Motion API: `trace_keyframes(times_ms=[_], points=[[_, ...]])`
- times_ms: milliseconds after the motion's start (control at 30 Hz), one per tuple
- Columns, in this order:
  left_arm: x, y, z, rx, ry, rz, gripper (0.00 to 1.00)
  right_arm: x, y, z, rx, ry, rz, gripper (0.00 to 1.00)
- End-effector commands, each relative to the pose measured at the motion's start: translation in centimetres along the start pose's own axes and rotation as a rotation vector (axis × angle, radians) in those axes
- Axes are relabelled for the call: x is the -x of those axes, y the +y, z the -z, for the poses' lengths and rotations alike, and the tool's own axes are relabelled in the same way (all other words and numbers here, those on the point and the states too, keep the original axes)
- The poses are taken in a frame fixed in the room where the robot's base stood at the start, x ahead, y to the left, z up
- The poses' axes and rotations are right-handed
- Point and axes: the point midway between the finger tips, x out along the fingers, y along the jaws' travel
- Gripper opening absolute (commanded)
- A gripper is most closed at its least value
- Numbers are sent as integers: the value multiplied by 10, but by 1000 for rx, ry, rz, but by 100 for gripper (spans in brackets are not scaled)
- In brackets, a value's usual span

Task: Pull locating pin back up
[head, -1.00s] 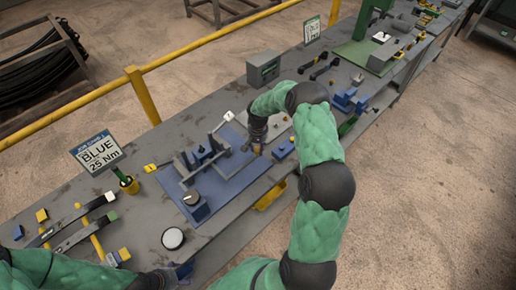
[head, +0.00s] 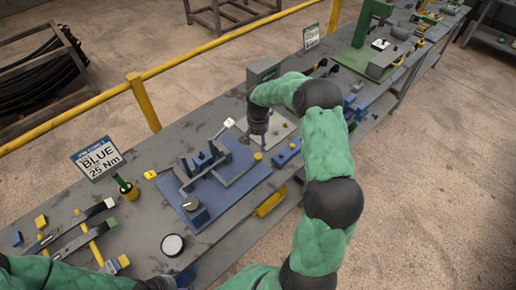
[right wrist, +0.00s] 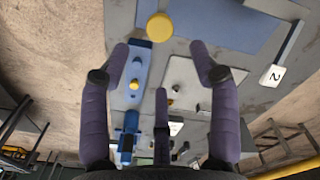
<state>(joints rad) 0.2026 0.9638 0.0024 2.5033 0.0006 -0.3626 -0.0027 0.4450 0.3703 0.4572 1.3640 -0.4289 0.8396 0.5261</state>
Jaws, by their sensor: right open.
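A yellow round knob (head: 257,156), which looks like the locating pin's head, stands at the right corner of the blue fixture plate (head: 238,160). In the right wrist view the yellow knob (right wrist: 159,26) is just beyond my open fingers, with nothing between them. My right gripper (head: 258,138) is close above and behind the knob in the head view; it also shows in the right wrist view (right wrist: 160,55). The knob's shaft is hidden from above. My left gripper (head: 182,276) is at the bottom edge, mostly out of frame, and its fingers are unclear.
A pale plate (head: 282,127) with small knobs lies beside my right gripper. A blue block (head: 286,152) sits near the bench's front edge. A lever with a white tag (head: 229,122) rises behind the fixture. A blue torque sign (head: 97,157) stands left.

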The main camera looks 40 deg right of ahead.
Motion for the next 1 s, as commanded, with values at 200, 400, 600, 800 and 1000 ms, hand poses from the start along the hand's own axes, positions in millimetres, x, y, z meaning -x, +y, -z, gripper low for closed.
trace_keyframes(times_ms=[200, 400, 600, 800, 1000], points=[[0, 0, 0, 0, 0, 0, 75, 27, 0, 0, 1, 1, 0, 62], [0, 0, 0, 0, 0, 0, 75, 34, 0, 0, 0, 0, 0, 62], [0, 0, 0, 0, 0, 0, 75, 33, 0, 0, 0, 0, 0, 62], [0, 0, 0, 0, 0, 0, 75, 33, 0, 0, 0, 0, 0, 62], [0, 0, 0, 0, 0, 0, 75, 33, 0, 0, 0, 0, 0, 62]])
